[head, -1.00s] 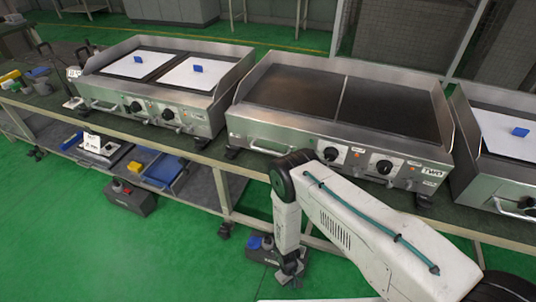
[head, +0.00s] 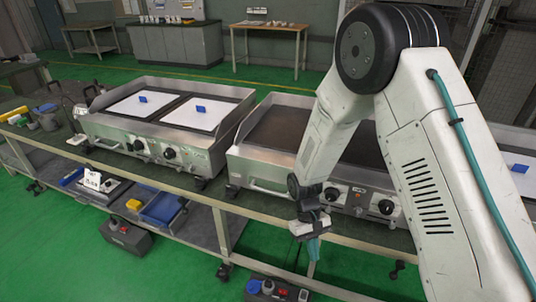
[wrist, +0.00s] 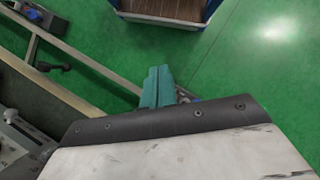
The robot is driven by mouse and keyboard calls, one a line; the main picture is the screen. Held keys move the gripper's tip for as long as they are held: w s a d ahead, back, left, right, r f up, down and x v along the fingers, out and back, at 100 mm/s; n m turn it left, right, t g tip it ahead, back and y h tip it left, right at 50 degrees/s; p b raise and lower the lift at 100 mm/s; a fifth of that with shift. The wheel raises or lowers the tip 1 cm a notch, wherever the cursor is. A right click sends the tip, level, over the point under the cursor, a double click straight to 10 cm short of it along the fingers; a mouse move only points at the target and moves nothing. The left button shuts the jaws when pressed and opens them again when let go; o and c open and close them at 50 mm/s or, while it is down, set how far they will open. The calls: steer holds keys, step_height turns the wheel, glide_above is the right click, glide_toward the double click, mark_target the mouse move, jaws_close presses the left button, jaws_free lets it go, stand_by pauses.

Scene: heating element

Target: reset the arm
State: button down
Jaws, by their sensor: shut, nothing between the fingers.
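My gripper (head: 314,248) hangs at the end of my folded white arm in the head view, its teal fingers pointing down in front of the bench's front edge. In the wrist view the teal fingers (wrist: 158,88) lie side by side, pressed together and empty, above the green floor. My arm hides part of the middle griddle (head: 275,130).
The left griddle (head: 120,135) carries two white plates with blue handles. The bench (head: 240,212) runs across the view, with a blue tray (head: 163,210) on its lower shelf. A dark box (head: 126,236) stands on the floor. Open green floor (head: 60,270) lies in front.

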steer(key=s+d+r+m, duration=0.1)
steer(key=s+d+r, duration=0.1)
steer(key=r, duration=0.6)
steer(key=s+d+r+t, duration=0.1)
steer(key=s+d+r, duration=0.15)
steer(key=r, duration=0.45)
steer(key=s+d+r+m, duration=0.1)
steer(key=s+d+r, duration=0.1)
steer(key=r, duration=0.6)
steer(key=s+d+r+m+t+y, duration=0.1)
steer(key=s+d+r+t, duration=0.2)
steer(key=s+r, duration=0.4)
steer(key=s+d+r+m+t, duration=0.1)
steer(key=s+d+r+t, duration=0.1)
steer(key=s+r, duration=0.4)
steer(key=shift+s+d+r+t+y, duration=0.4)
steer(key=shift+d+r, duration=0.25)
steer(key=shift+d, duration=0.2)
